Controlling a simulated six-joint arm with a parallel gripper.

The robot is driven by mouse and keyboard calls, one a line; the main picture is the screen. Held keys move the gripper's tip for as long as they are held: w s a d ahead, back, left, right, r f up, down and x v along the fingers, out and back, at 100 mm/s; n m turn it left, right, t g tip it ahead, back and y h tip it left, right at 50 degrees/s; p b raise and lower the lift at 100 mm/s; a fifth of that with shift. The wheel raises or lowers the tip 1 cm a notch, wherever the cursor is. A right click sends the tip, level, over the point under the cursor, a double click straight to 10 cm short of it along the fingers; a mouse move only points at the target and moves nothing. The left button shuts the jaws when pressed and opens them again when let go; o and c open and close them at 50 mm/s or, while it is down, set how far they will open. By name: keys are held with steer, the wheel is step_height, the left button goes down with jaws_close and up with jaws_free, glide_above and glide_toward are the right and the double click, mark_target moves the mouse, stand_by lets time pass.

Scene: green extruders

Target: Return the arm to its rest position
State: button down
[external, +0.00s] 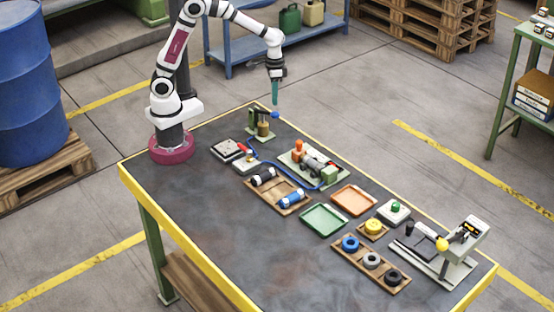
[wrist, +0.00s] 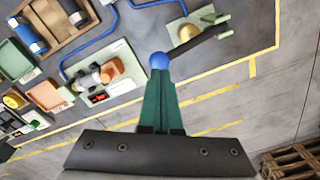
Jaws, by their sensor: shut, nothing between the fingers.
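My gripper (external: 274,103) hangs pointing down at the far edge of the bench, its green fingers together and empty. In the wrist view the gripper (wrist: 160,76) has its closed tips in line with a blue knob (wrist: 159,61). The blue knob (external: 275,114) sits at the end of a black lever on a small green stand with a brass part (external: 263,129). The tips are just above the knob; I cannot tell whether they touch it. My arm is raised and bent out from its base at the bench's left corner.
The dark bench top (external: 235,215) is bare in front. An orange tray (external: 354,200), a green tray (external: 324,219), a wooden tray of rollers (external: 278,193) and a ring rack (external: 371,264) stand on it. A blue hose crosses between devices. A blue shelf (external: 236,52) stands behind.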

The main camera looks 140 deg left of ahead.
steer(key=shift+r, duration=0.85)
steer(key=shift+d, duration=0.15)
steer(key=w+d+r+m, duration=0.25)
steer(key=d+m, duration=0.25)
steer(key=d, duration=0.5)
steer(key=s+d+m+y, duration=0.1)
steer(key=s+d+m, duration=0.4)
steer(key=d, duration=0.3)
steer(key=s+d+m, duration=0.6)
steer(key=d+m, duration=0.1)
steer(key=d, duration=0.2)
steer(key=shift+d+m+y, duration=0.15)
steer(key=shift+m+y, duration=0.15)
steer(key=shift+y, duration=0.1)
